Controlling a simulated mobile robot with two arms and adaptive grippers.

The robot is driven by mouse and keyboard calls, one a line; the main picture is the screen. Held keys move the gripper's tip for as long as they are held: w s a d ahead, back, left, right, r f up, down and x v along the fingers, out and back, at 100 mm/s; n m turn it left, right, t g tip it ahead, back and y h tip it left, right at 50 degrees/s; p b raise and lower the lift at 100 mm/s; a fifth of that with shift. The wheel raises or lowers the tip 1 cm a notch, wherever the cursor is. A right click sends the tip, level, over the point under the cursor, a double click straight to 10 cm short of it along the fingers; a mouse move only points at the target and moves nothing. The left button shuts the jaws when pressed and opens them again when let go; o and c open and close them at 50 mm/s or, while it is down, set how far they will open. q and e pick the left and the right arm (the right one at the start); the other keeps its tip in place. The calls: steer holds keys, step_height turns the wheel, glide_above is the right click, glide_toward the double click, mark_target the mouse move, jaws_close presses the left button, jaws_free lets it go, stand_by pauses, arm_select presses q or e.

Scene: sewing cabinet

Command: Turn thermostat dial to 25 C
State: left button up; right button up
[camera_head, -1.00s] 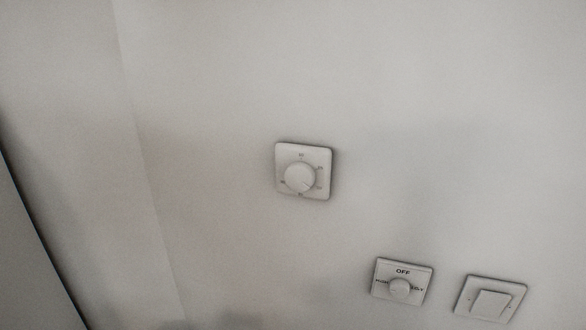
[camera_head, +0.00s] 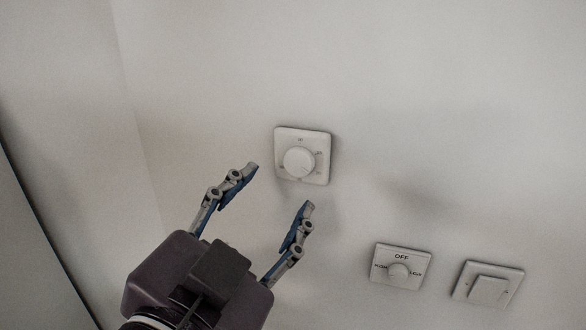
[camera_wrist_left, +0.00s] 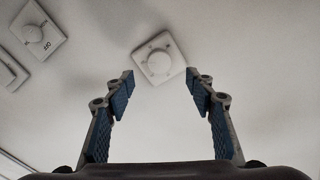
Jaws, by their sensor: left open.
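The thermostat (camera_head: 319,173) is a white square plate on the wall, with a round white dial (camera_head: 298,160) and small marks around it. The marks are too small to read surely. My left gripper (camera_head: 281,188) is open and empty, below and to the left of the thermostat in the head view, with its fingers pointing up toward it. In the left wrist view, the thermostat dial (camera_wrist_left: 158,62) shows beyond and between the two open fingertips, apart from them. My right gripper is not in view.
A second knob plate (camera_head: 402,256) marked OFF is on the wall at lower right. A light switch (camera_head: 487,285) sits to its right. A wall corner runs down the left side. The wall around the thermostat is bare.

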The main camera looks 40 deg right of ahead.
mark_target(297, 165)
arm_select(q)
steer(key=p+x, duration=0.2)
steer(key=x, duration=0.4)
steer(key=shift+w+d+r, duration=0.1)
steer(key=shift+w+d, duration=0.1)
steer(key=shift+d, duration=0.1)
steer(key=shift+w+d+p, duration=0.25)
steer(key=shift+d+p, duration=0.05)
steer(key=shift+d, duration=0.1)
steer(key=c, duration=1.2)
steer(key=shift+o, duration=0.2)
